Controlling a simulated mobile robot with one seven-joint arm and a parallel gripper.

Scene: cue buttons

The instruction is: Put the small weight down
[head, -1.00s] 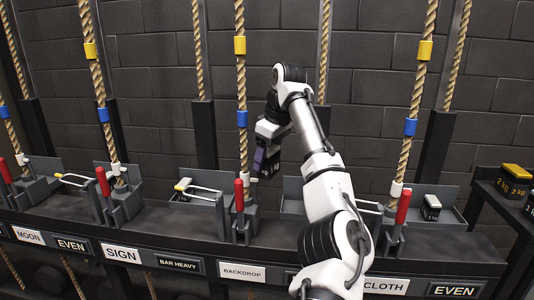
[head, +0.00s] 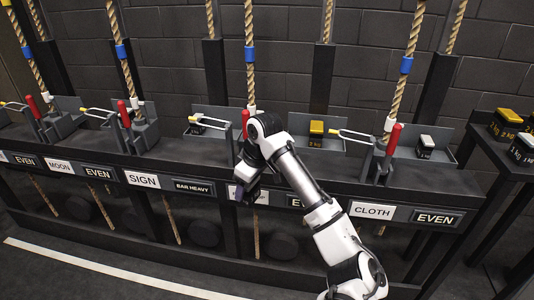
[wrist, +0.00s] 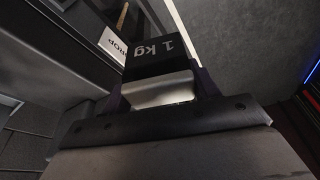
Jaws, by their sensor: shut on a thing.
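A small black weight (wrist: 155,60) marked 1 kg, with a silver top, is between the purple fingers of my gripper (wrist: 160,92) in the wrist view. My gripper (head: 245,190) is shut on it. In the head view my gripper points down in front of the rail, over the partly covered BACKDROP label (head: 262,195). The held weight can hardly be made out there, and I see nothing supporting it.
A yellow-topped weight (head: 316,130) and a silver-topped weight (head: 425,146) stand in trays along the rail. Red levers (head: 394,138) and ropes (head: 250,60) rise from it. A side table at right holds a yellow-topped weight (head: 503,127) and a silver-topped one (head: 524,151).

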